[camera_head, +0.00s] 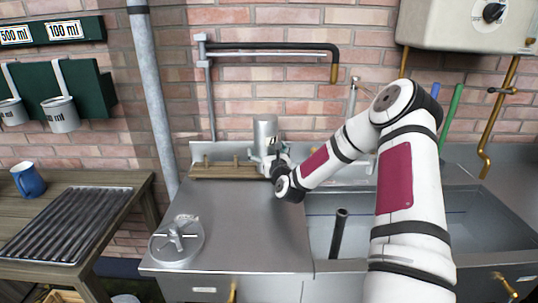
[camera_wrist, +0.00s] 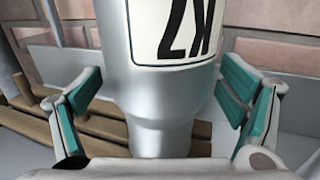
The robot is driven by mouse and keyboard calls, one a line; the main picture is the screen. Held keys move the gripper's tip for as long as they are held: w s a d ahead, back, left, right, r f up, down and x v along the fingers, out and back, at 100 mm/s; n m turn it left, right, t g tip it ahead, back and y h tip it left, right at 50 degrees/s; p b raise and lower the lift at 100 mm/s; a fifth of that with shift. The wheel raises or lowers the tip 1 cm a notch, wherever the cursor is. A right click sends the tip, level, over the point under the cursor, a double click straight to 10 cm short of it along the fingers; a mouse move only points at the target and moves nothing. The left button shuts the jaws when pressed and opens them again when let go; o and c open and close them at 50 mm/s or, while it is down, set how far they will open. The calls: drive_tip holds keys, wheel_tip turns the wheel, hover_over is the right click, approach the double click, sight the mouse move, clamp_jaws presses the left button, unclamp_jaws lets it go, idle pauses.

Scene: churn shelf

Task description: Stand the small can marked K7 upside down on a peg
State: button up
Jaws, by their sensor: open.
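The small can (camera_head: 265,130) is a grey metal can. It stands upside down over the wooden peg rack (camera_head: 215,172) at the back of the steel counter. In the wrist view the can (camera_wrist: 170,105) has its narrow neck down, and the white K7 label (camera_wrist: 172,28) reads inverted. Any peg under it is hidden inside the can. My gripper (camera_head: 272,163) is at the can; in the wrist view my gripper (camera_wrist: 160,100) is open, its teal pads on both sides of the can, with gaps visible.
Bare pegs (camera_head: 235,161) stand left of the can on the rack. A round metal lid-like part (camera_head: 176,241) lies on the counter front. A sink (camera_head: 460,225) is at right. A blue mug (camera_head: 28,180) stands on the wooden table at left. A pipe tap (camera_head: 270,46) hangs above the rack.

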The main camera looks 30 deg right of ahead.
drive_tip(key=v, duration=1.1)
drive_tip(key=shift+s+a, duration=0.1)
drive_tip(key=shift+s, duration=0.25)
drive_tip(key=shift+a, duration=0.1)
drive_tip(key=s+a+r+n+g+y+p, duration=0.1)
drive_tip(key=s+a+r+n+g+y, duration=0.2)
drive_tip(key=a+n, duration=0.6)
drive_tip(key=s+a+r+n+g+y+p, duration=0.15)
drive_tip(key=a+n+g, duration=0.3)
drive_tip(key=n, duration=0.75)
drive_tip(key=s+a+r+n+g+p, duration=0.1)
drive_tip(key=s+a+r+n, duration=0.2)
drive_tip(key=s, duration=0.8)
drive_tip(key=s+a+r+n+g+p, duration=0.1)
drive_tip(key=s+a+r+n+g, duration=0.1)
drive_tip(key=s+r+n, duration=0.5)
drive_tip(key=s+a+r+n+g+p, duration=0.1)
drive_tip(key=s+a+r+n, duration=0.4)
drive_tip(key=s, duration=1)
drive_tip(key=n+g, duration=0.1)
drive_tip(key=n, duration=0.2)
drive_tip(key=shift+r+y, duration=0.35)
